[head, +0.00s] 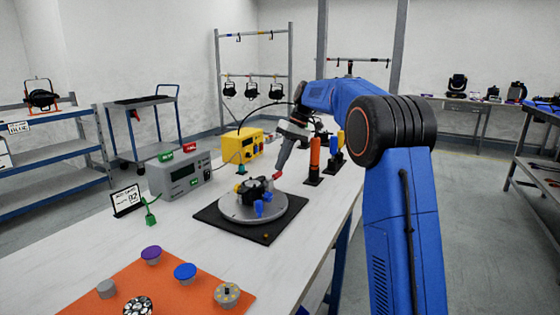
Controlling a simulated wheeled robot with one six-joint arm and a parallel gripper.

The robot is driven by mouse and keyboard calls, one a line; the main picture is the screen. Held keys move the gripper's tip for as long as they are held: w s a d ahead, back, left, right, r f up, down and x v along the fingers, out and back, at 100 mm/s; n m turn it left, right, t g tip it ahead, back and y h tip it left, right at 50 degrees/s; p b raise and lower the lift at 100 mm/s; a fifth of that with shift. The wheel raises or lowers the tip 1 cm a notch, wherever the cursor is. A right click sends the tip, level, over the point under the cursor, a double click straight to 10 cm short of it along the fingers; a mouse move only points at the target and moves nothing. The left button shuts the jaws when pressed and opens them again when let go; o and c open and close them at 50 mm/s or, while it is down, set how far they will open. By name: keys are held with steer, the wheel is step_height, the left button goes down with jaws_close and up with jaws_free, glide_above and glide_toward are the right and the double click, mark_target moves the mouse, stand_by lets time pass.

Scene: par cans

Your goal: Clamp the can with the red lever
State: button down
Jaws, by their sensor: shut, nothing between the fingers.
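A round grey turntable (233,212) sits on a black mat (215,222) on the white table. A small dark can or fixture (254,188) stands on it, with blue and yellow parts around it; the can cannot be told clearly from the clamp parts. A small red piece, apparently the lever (268,180), shows at the back right of the dark fixture. My gripper (279,172) points down at a slant with its tip at this red piece. It is shut and grips nothing. Whether it touches the lever cannot be told.
A grey metered box (180,178) and a yellow box (243,147) stand behind the turntable. An orange upright cylinder (314,158) stands to its right. An orange mat (190,295) with several knobs lies in front. A small sign (127,201) stands at left.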

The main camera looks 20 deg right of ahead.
steer(key=shift+d+f, duration=0.15)
steer(key=shift+f, duration=0.35)
stand_by(0.3)
steer(key=v, duration=1.8)
